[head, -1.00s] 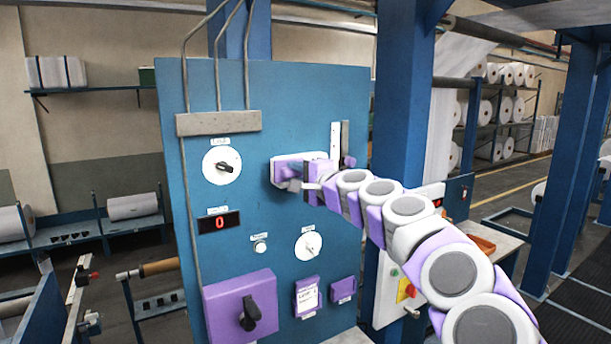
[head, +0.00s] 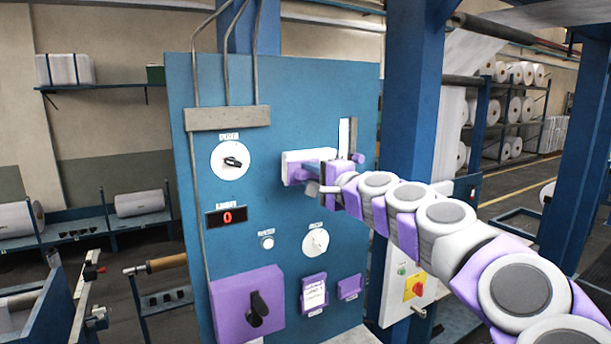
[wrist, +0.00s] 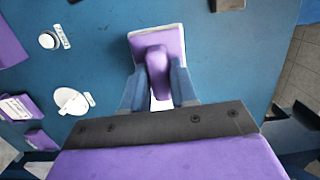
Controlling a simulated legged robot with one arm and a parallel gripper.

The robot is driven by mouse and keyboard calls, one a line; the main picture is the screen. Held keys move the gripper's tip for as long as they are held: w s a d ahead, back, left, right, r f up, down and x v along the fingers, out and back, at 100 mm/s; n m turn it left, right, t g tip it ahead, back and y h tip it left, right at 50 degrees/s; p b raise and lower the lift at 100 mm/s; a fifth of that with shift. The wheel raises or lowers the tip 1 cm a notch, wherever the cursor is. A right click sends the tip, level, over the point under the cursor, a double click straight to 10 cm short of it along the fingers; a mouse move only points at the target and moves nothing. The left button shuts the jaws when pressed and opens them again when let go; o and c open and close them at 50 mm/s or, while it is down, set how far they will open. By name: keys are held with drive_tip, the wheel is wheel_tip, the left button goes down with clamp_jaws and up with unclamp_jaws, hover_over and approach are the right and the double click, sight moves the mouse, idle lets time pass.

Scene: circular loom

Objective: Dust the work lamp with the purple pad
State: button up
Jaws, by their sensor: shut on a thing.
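My gripper (wrist: 158,95) is shut on the handle of the purple pad (wrist: 170,42), which has a white rim. In the head view my gripper (head: 322,180) holds the pad (head: 296,156) in front of the upper right of a blue panel. I cannot tell whether the pad touches the panel. A narrow upright white and grey fitting (head: 349,134) stands to the pad's right, near the panel's right edge. It may be the work lamp, but I cannot be sure. Part of it is hidden behind my gripper.
The blue panel (head: 270,110) carries dials (head: 231,160), a red display (head: 227,217) and a purple switch box (head: 247,303). A blue post (head: 405,100) stands just right of it. A white box with a red-yellow switch (head: 416,288) sits below my arm.

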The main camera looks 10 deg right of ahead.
drive_tip(key=shift+s+d, duration=0.25)
drive_tip(key=shift+s, duration=0.3)
drive_tip(key=shift+a+v, duration=0.2)
drive_tip(key=shift+v, duration=1.25)
drive_tip(key=shift+s, duration=0.1)
